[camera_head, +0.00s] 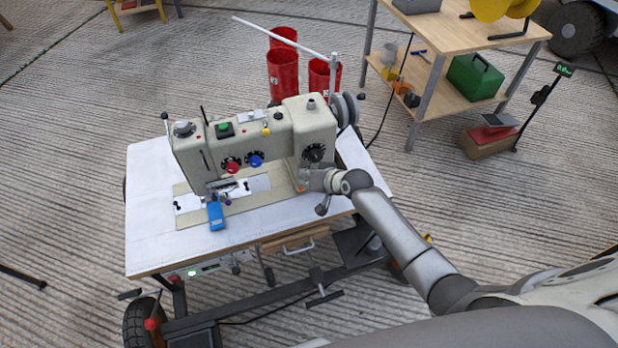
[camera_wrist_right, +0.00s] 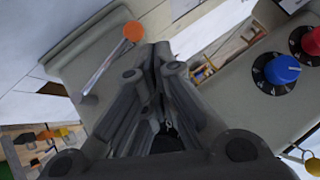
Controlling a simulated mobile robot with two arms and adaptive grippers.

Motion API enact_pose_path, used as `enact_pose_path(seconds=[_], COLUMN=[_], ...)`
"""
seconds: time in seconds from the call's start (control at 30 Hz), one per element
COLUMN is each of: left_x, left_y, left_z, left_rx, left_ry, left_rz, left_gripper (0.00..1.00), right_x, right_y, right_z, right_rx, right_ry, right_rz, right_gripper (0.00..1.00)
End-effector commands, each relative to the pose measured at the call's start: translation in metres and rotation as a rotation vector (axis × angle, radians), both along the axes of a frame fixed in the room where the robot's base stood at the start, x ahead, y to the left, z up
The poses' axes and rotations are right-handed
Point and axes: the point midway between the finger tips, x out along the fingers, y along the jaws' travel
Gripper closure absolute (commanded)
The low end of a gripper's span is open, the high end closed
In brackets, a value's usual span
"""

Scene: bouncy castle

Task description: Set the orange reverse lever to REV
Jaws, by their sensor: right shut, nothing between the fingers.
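A cream sewing machine (camera_head: 278,145) stands on a white table (camera_head: 150,225). In the right wrist view, the reverse lever's orange ball (camera_wrist_right: 133,31) sits on a thin metal shaft against the machine's cream body. My right gripper (camera_head: 304,181) is at the machine's right column, below the black dial. In the wrist view its closed fingers (camera_wrist_right: 160,52) are empty, with their tips just beside the orange ball. I cannot tell whether they touch it. In the head view the gripper mostly hides the lever, and its setting marks cannot be read. My left gripper is not in view.
A red knob (camera_head: 231,165) and a blue knob (camera_head: 256,160) are on the machine's front. A blue object (camera_head: 215,214) lies near the needle area. Red bins (camera_head: 283,74) stand behind the table, and a wooden shelf unit (camera_head: 450,45) is at the back right.

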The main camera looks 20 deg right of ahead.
Motion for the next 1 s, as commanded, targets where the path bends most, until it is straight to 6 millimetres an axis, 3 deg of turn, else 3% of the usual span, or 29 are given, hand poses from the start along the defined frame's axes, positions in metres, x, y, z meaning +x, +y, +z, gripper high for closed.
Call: enact_pose_path(seconds=[0.03, 0.6, 1.0], left_x=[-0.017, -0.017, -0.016], left_y=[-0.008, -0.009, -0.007], left_z=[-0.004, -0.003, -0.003], left_rx=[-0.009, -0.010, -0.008], left_ry=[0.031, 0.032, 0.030], left_rz=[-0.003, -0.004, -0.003], left_gripper=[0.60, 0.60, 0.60], right_x=[-0.001, -0.043, -0.054], right_y=[-0.001, -0.022, -0.027], right_z=[0.001, 0.039, 0.050], right_rx=[-0.001, -0.001, 0.000], right_ry=[0.000, 0.001, 0.002], right_rz=[-0.001, 0.000, -0.001], right_gripper=[1.00, 1.00, 1.00])
